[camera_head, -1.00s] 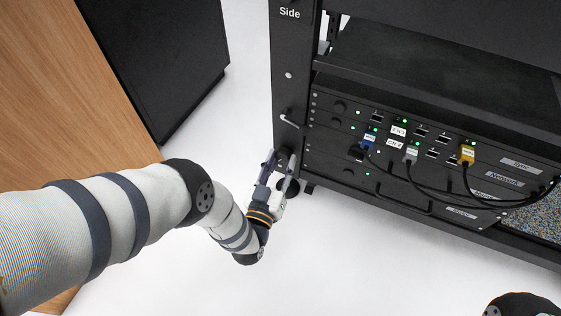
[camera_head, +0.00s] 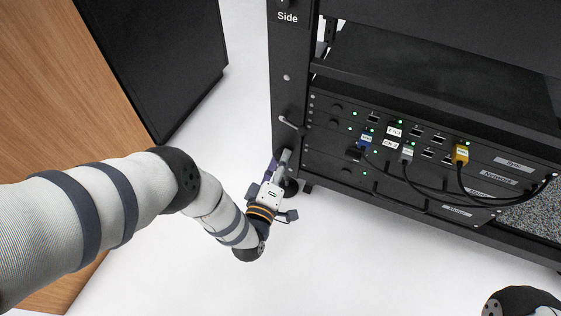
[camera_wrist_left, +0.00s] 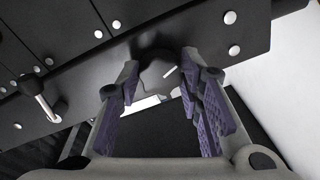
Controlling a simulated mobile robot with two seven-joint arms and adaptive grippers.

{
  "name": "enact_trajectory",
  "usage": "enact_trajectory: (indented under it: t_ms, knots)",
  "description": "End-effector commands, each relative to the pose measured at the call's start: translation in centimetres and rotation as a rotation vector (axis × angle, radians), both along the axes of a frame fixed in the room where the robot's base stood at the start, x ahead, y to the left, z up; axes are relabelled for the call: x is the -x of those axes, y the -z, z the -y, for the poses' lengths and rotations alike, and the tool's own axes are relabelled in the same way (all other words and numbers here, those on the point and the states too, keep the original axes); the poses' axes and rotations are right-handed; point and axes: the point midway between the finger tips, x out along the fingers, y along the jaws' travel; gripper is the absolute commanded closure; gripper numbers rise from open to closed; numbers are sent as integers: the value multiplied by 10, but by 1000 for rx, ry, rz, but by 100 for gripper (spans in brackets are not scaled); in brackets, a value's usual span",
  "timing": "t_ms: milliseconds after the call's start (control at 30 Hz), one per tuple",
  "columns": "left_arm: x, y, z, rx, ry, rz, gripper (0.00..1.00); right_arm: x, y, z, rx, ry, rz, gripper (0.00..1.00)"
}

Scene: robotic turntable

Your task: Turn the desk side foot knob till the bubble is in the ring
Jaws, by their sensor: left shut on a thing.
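The foot knob (camera_head: 291,187) is a dark round piece under the lower corner of the black rack's "Side" post (camera_head: 289,100), near the floor. In the left wrist view the knob (camera_wrist_left: 158,74) shows a short white mark and sits between the purple-padded fingers. My left gripper (camera_head: 279,165) is shut on it, low beside the post; the left wrist view also shows the gripper (camera_wrist_left: 160,72). The fingers partly hide the knob in the head view. I cannot make out a bubble or ring in either view. My right gripper is not in view.
A lever handle (camera_head: 289,123) sticks out of the post just above my gripper. Rack units with blue, grey and yellow plugs (camera_head: 462,153) and hanging black cables stand right. A wooden panel (camera_head: 60,110) and black cabinet (camera_head: 160,60) stand left. The white floor (camera_head: 370,260) in front is clear.

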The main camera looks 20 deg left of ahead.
Motion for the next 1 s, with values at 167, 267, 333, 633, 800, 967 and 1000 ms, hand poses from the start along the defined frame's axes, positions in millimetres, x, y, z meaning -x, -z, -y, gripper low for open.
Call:
enact_trajectory:
  t_ms: [167, 267, 333, 633, 800, 967, 1000]
  knots:
    - [0, -2, 0, 148, 0, -3, 94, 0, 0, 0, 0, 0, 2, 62]
    - [0, -2, 0, 221, 1, -6, 94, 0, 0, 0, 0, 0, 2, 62]
    - [0, -2, 0, 266, 1, -8, 94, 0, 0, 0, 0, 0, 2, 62]
    - [0, -2, 0, 397, 1, -13, 94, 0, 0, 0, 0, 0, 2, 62]
    - [0, -2, 0, 429, 0, -13, 94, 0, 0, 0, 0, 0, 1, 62]
    - [0, -3, -1, 439, 0, -13, 94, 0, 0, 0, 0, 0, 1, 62]
    - [-1, -3, -1, 440, 0, -13, 94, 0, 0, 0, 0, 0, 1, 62]
